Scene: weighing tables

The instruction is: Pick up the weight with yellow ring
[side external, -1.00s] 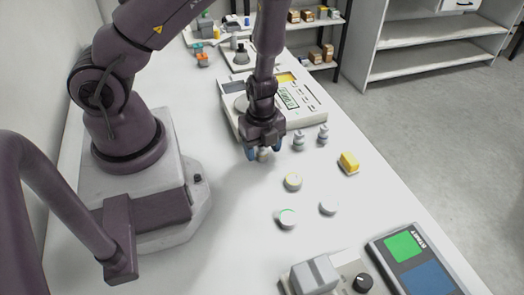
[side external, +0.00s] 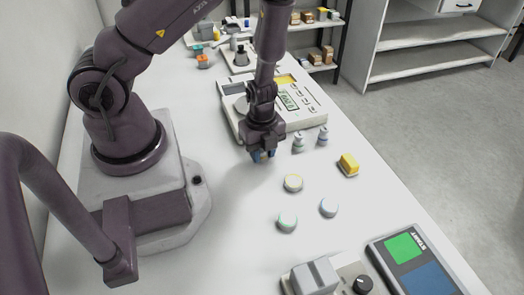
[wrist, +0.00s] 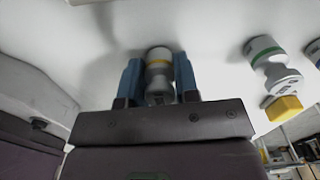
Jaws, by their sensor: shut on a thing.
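The weight with the yellow ring (wrist: 158,62) is a pale, spool-shaped piece with a yellow band, seen in the wrist view between two blue fingers. My gripper (wrist: 158,80) is shut on it, one finger on each side. In the side external view my gripper (side external: 262,156) is low over the white table, in front of the scale, and its fingers mostly hide the weight. I cannot tell whether the weight touches the table. A similar weight with a green ring (wrist: 264,50) stands to the right in the wrist view.
Two other weights (side external: 298,143) (side external: 322,137) stand right of my gripper. A scale (side external: 312,117) is behind it. Round pale discs (side external: 293,184) (side external: 287,221) (side external: 329,208) and a yellow block (side external: 348,164) lie nearer the front. A control panel (side external: 412,262) is at front right.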

